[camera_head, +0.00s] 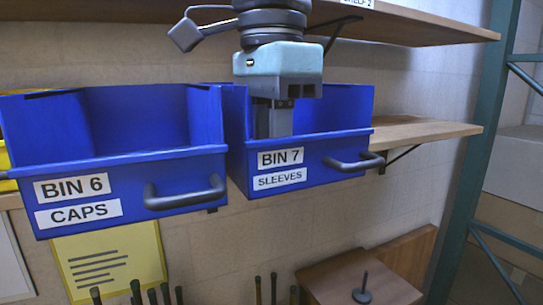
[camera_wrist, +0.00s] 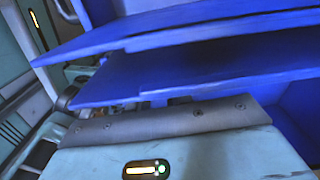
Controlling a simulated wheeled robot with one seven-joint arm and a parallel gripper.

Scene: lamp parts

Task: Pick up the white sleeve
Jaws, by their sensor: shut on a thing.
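My gripper (camera_head: 273,130) points straight down into the blue bin 7 (camera_head: 348,147), whose front label reads SLEEVES. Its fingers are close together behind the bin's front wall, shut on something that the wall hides. No white sleeve shows in either view, so I cannot see what is between the fingertips. In the wrist view the blue bin walls (camera_wrist: 200,60) fill the upper part. My gripper's housing fills the bottom there, and the fingertips are hidden.
The blue bin 6 (camera_head: 205,165), labelled CAPS, stands close on the left. An upper wooden shelf (camera_head: 425,22) is above. A lower shelf (camera_head: 425,131) and a green upright (camera_head: 478,150) are on the right. Below stands a wooden block (camera_head: 340,280) with a dark peg (camera_head: 363,290).

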